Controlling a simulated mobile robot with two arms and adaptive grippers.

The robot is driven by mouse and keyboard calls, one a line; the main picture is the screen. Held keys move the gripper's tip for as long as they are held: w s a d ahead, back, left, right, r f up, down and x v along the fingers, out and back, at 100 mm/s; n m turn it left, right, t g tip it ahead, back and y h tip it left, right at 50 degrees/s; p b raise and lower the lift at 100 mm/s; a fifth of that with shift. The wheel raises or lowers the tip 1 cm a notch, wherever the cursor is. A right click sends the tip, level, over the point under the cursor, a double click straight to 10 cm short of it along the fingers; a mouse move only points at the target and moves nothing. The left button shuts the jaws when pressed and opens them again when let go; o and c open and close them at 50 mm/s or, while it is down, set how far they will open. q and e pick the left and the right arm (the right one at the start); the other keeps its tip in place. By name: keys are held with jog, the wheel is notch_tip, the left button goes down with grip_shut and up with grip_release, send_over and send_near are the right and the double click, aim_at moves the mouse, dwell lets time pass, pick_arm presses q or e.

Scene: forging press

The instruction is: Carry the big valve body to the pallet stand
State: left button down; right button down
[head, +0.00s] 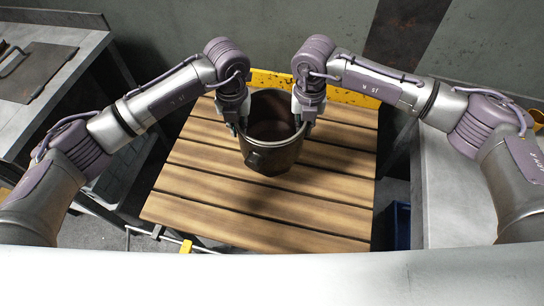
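The big valve body (272,154) is a dark, hollow metal cylinder with a boss on its near side. It is upright over the far middle of the slatted wooden pallet stand (230,204). I cannot tell whether its base touches the slats. My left gripper (240,128) is at the left side of its rim and my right gripper (299,122) is at the right side. Both point down and appear closed on the rim wall. The fingertips are partly hidden against the dark body.
A yellow bar (350,98) runs along the far edge of the stand. A grey bench (85,62) with a dark plate is at the left, and a grey surface (450,205) is at the right. A blue bin (397,225) sits low at the right. The front slats are clear.

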pick_arm(q)
jog(key=shift+w, duration=0.1)
pick_arm(e)
jog(key=shift+w, duration=0.1)
